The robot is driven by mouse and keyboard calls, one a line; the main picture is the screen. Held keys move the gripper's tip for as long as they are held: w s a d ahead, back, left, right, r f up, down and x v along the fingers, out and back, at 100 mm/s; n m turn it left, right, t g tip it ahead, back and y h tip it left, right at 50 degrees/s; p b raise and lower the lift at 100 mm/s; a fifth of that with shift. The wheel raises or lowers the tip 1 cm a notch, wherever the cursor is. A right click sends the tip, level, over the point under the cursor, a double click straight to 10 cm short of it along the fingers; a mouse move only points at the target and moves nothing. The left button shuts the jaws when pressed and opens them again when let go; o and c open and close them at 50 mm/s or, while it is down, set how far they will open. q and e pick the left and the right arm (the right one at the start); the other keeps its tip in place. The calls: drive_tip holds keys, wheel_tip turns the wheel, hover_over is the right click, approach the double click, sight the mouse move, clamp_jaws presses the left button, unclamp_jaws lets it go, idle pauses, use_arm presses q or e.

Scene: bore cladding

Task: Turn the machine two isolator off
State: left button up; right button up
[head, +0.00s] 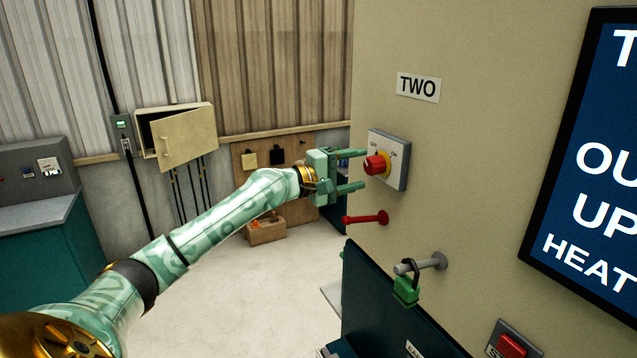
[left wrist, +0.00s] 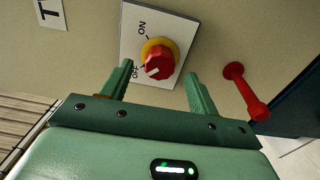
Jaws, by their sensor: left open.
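The machine two isolator is a red knob (head: 375,165) on a yellow collar, on a grey plate (head: 402,172) fixed to the beige panel under a "TWO" label (head: 418,87). In the left wrist view the knob (left wrist: 159,62) shows a white mark on the side near OFF; ON is printed on the plate (left wrist: 182,27) too. My left gripper (head: 364,169) is open and empty, facing the knob. In the left wrist view its fingers (left wrist: 158,82) lie to either side of the knob, tips near it; I cannot tell if they touch. My right gripper is not in view.
A red peg (head: 366,218) sticks out below the isolator. A grey peg (head: 428,262) holds a green padlock (head: 405,289). A red button (head: 511,346) is lower right, and a dark screen (head: 590,170) is right. A beige cabinet (head: 185,140) hangs on the back wall.

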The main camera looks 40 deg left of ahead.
use_arm(q)
drive_tip(key=b+v, duration=0.6)
drive_tip(key=v, duration=0.6)
drive_tip(key=shift+s, duration=0.25)
drive_tip(key=shift+a, duration=0.15)
